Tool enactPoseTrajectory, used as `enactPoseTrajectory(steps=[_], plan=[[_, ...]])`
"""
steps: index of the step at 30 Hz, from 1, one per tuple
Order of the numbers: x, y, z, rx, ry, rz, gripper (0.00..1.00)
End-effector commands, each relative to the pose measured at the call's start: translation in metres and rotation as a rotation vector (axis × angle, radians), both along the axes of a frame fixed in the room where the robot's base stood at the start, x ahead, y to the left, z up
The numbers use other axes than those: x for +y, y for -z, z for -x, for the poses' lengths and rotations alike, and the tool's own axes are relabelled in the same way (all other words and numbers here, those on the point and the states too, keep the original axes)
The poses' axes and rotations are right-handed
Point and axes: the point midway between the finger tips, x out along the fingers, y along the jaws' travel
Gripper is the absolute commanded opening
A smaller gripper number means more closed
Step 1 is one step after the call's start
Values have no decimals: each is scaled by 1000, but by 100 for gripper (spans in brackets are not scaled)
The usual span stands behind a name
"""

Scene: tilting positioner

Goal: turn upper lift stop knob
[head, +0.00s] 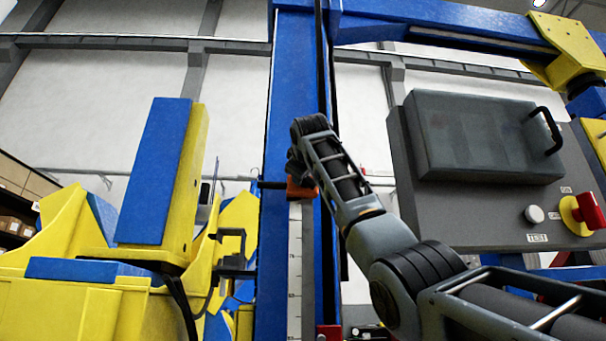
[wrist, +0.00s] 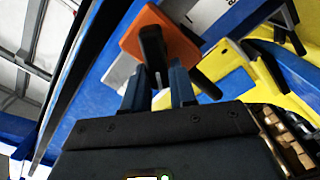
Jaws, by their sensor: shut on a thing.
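The upper lift stop is an orange block (head: 301,188) on the scale of the blue column in the head view. It also shows large at the top of the wrist view (wrist: 183,48). A black bar-shaped knob (wrist: 152,43) stands out from its face. My gripper (wrist: 158,78) has its two blue-grey fingers on either side of the knob's near end, shut on it. In the head view my gripper (head: 297,168) is at the orange block, and my wrist hides the knob and fingertips there. A dark rod (head: 271,184) sticks out left of the block.
A ruled scale (head: 295,265) runs down the blue column (head: 280,110). A red part (head: 328,332) sits low on it. A grey control box (head: 485,135) with a red switch (head: 588,211) stands right. Yellow and blue machine parts (head: 155,185) fill the left.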

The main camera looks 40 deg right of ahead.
Motion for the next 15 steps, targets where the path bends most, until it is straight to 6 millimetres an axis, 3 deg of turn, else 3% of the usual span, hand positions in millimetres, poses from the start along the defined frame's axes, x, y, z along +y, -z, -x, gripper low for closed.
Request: enactPoseTrajectory(steps=[15], plan=[[4, 9, -3, 257, -1, 379, 0]])
